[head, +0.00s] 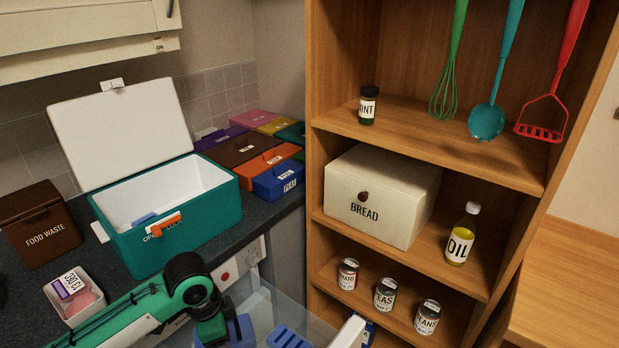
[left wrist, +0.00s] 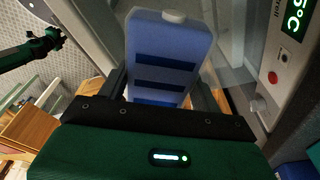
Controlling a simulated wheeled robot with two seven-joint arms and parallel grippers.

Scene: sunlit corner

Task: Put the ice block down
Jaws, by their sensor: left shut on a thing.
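My left gripper (head: 214,328) is low in the head view. It is shut on a blue ice block (left wrist: 168,58), which has dark slots and a pale cap in the left wrist view. Part of this ice block shows beside the gripper in the head view (head: 240,332). Another slotted blue block (head: 288,337) lies to the right, over or in a clear-walled bin (head: 262,297); I cannot tell which. My right gripper (left wrist: 44,42) seems to be the small dark green one in the left wrist view; its jaws are too small to read.
A food waste bin (head: 40,222), a small white tub (head: 74,298) and several coloured boxes (head: 278,182) share the counter. A wooden shelf unit (head: 320,130) stands to the right.

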